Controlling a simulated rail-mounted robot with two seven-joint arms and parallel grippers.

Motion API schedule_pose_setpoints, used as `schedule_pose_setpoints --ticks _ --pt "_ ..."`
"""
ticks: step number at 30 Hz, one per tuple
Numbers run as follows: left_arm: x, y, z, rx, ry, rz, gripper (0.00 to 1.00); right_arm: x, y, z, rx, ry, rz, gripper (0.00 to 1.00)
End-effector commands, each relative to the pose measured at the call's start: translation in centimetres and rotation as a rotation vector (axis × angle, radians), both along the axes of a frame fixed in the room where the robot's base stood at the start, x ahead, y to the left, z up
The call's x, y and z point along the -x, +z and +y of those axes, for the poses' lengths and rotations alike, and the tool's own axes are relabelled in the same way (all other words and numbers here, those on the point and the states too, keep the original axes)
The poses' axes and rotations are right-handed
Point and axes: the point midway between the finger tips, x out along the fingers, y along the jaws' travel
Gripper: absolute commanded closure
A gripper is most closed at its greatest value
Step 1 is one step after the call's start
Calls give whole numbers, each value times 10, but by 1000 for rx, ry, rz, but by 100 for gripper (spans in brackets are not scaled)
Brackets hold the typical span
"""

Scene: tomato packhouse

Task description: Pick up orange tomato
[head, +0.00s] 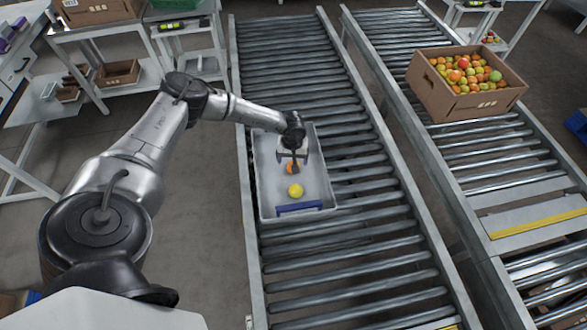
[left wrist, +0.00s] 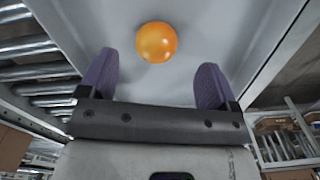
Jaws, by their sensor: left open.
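The orange tomato (head: 291,169) lies in a grey tray (head: 262,180) on the near roller conveyor, partly hidden by my left gripper (head: 292,160) in the head view. In the left wrist view the orange tomato (left wrist: 157,42) sits on the tray floor, beyond and roughly centred between the purple fingertips of my left gripper (left wrist: 157,66). The fingers are apart, with nothing between them. A yellow tomato (head: 295,190) lies in the tray just nearer than the orange one. My right gripper is not in view.
The tray walls surround both tomatoes, and a blue strip (head: 299,208) is at its near end. A cardboard box (head: 470,105) full of mixed tomatoes stands on the right conveyor. Rollers (head: 345,265) nearer than the tray are clear.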

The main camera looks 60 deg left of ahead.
Motion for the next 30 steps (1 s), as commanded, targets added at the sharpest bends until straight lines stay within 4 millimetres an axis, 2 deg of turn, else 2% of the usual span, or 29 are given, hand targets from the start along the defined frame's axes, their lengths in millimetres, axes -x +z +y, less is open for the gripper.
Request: schedule_pose_setpoints --ticks 8,17,25,30 --pt "-1 -14 -1 1 -2 0 16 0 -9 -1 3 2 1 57" --pt "-3 -52 -1 1 -1 1 16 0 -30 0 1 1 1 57" --pt "-3 -54 0 1 0 -1 16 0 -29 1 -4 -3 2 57" --pt "-3 -54 0 1 0 -1 31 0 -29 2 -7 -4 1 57"
